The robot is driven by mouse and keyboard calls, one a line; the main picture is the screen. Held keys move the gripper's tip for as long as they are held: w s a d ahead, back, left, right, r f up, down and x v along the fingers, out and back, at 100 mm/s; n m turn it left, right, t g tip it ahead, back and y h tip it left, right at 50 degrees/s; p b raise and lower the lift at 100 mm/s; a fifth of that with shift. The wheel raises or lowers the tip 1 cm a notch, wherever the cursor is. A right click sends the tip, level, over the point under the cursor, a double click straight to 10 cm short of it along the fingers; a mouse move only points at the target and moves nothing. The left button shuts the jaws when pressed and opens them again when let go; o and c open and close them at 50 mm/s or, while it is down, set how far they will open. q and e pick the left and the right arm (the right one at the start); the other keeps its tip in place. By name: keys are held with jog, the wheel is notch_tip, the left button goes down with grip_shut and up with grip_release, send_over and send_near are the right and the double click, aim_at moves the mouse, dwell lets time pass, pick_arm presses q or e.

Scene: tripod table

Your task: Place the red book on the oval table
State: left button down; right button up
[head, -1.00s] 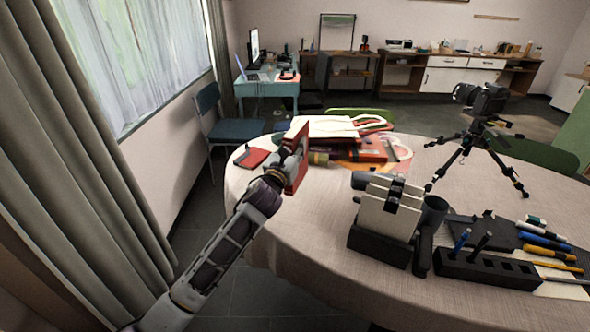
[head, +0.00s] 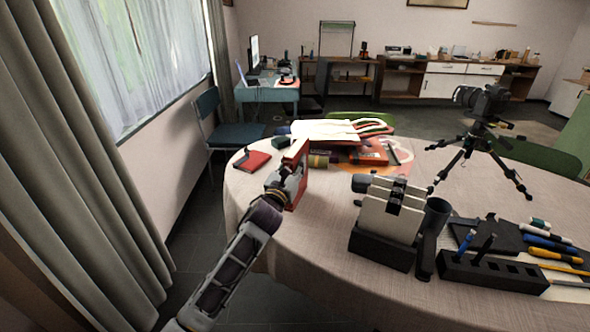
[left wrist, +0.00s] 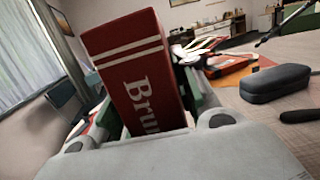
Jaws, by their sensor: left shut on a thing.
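The red book (head: 297,172) stands upright in my left gripper (head: 283,187), near the left edge of the oval table (head: 310,235). In the left wrist view the red book (left wrist: 135,75) shows its spine, with pale stripes and the letters "Brun", between the fingers. My left gripper is shut on it. I cannot tell whether its lower edge touches the tablecloth. My right gripper does not show in either view.
A small red item (head: 252,161) lies left of the book. A bag (head: 335,131) and orange items lie behind it. A black holder with cards (head: 385,230), a dark case (head: 366,185) and a camera tripod (head: 480,140) stand to the right. Bare cloth lies in front.

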pick_arm(q)
jog(key=shift+f, duration=0.5)
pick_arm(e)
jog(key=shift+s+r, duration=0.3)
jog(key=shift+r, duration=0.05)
pick_arm(q)
jog(key=shift+f, duration=0.1)
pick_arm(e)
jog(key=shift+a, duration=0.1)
pick_arm(q)
jog(key=c, duration=1.5)
grip_release()
jog(key=shift+f, duration=0.15)
jog(key=o, duration=0.4)
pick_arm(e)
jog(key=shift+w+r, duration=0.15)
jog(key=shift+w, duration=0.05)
pick_arm(q)
jog(key=shift+r, duration=0.2)
